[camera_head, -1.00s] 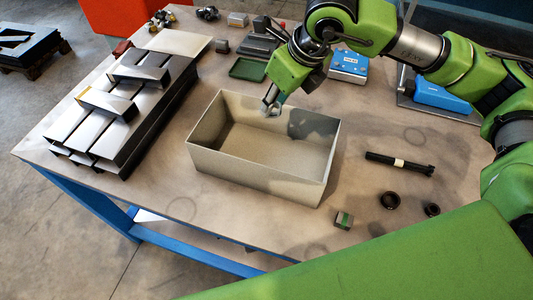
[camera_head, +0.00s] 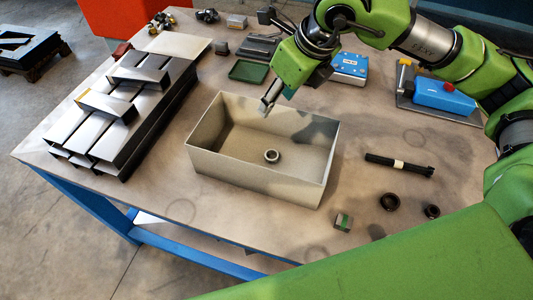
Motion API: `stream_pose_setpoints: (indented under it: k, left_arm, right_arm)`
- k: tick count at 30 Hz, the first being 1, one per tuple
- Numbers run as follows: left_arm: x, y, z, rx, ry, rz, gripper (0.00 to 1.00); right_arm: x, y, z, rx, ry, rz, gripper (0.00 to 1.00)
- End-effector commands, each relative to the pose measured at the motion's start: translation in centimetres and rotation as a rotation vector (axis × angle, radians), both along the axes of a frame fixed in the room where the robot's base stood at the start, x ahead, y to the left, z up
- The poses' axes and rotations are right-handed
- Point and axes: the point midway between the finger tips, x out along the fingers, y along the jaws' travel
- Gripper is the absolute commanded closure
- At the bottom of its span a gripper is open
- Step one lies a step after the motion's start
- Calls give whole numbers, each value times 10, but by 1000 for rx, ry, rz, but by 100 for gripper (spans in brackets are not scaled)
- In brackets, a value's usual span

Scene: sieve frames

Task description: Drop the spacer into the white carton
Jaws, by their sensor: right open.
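The white carton (camera_head: 240,167) stands open-topped in the middle of the table. A small grey ring, the spacer (camera_head: 272,156), lies on the carton's floor near its front wall. My right gripper (camera_head: 267,106) is open and empty above the carton's back part, apart from the spacer. Its fingers show small and partly overlap. My left gripper is not in view.
Stacked metal bars (camera_head: 125,105) fill the table's left side. A black bolt (camera_head: 398,163), two dark rings (camera_head: 390,201) and a small green-marked block (camera_head: 343,221) lie right of the carton. A green tray (camera_head: 248,71) and blue box (camera_head: 349,65) stand behind.

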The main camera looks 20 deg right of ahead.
Motion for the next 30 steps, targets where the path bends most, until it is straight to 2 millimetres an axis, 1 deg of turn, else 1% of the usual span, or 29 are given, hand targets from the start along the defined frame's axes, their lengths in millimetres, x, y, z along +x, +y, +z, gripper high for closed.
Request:
stream_pose_setpoints:
  k: [1,6,9,12,15,18,30]
  left_arm:
    - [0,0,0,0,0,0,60]
    - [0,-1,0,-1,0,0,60]
    - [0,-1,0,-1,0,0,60]
    - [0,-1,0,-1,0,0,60]
    - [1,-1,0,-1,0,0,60]
    - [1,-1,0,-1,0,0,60]
    - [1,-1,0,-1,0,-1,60]
  right_arm:
    - [-3,-2,12,2,-5,0,55]
    - [-15,-9,47,1,-6,-1,55]
    - [-21,-12,63,1,-4,1,55]
    - [-26,-15,74,1,-2,0,55]
    - [-29,-16,81,-1,-2,1,55]
    - [-30,-17,83,0,0,1,55]
    - [-30,-17,83,0,0,0,55]
